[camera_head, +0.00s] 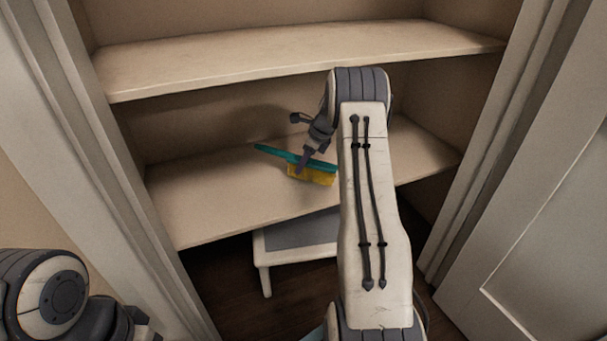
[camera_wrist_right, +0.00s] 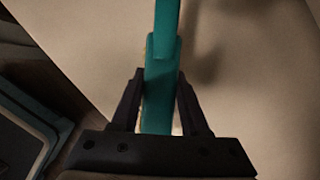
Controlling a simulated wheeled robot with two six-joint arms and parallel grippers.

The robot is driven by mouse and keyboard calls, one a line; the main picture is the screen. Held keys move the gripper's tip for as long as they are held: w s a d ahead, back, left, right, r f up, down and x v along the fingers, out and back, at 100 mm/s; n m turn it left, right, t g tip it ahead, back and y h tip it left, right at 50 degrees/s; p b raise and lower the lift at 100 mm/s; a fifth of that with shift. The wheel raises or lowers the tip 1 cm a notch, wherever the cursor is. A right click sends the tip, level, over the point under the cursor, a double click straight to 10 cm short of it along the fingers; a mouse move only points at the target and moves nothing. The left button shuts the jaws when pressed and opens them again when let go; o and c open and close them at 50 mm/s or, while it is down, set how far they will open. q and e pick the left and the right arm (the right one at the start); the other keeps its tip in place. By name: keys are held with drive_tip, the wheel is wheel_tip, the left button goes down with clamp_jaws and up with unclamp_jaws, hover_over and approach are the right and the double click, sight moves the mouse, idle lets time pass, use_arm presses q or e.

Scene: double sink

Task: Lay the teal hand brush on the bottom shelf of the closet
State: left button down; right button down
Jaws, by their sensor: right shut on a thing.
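The teal hand brush has a teal handle (camera_head: 275,152) and yellow bristles (camera_head: 312,176), which face down in the head view. My right gripper (camera_head: 303,166) is shut on it near where the handle meets the head. In the right wrist view the teal brush (camera_wrist_right: 163,60) runs up between the two dark fingers (camera_wrist_right: 160,105). The brush is over the lower of the two visible closet shelves (camera_head: 210,205), roughly level. I cannot tell whether the bristles touch the shelf. My left arm shows at the lower left, its fingers outside the picture.
The upper shelf (camera_head: 250,62) is above and behind my right gripper. A white stool (camera_head: 300,238) with a grey top stands on the dark floor below the lower shelf. Closet frame posts stand at both sides. The lower shelf is otherwise clear where visible.

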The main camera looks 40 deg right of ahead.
sight(303, 175)
wheel_tip(303, 175, down, 3)
drive_tip(key=shift+b, duration=0.7)
drive_tip(key=shift+r, duration=0.1)
drive_tip(key=shift+f+p, duration=0.2)
drive_tip(key=shift+p, duration=0.1)
drive_tip(key=shift+s+f, duration=0.15)
drive_tip(key=shift+f, duration=0.4)
drive_tip(key=shift+c, duration=2)
unclamp_jaws()
drive_tip(key=shift+f, duration=0.1)
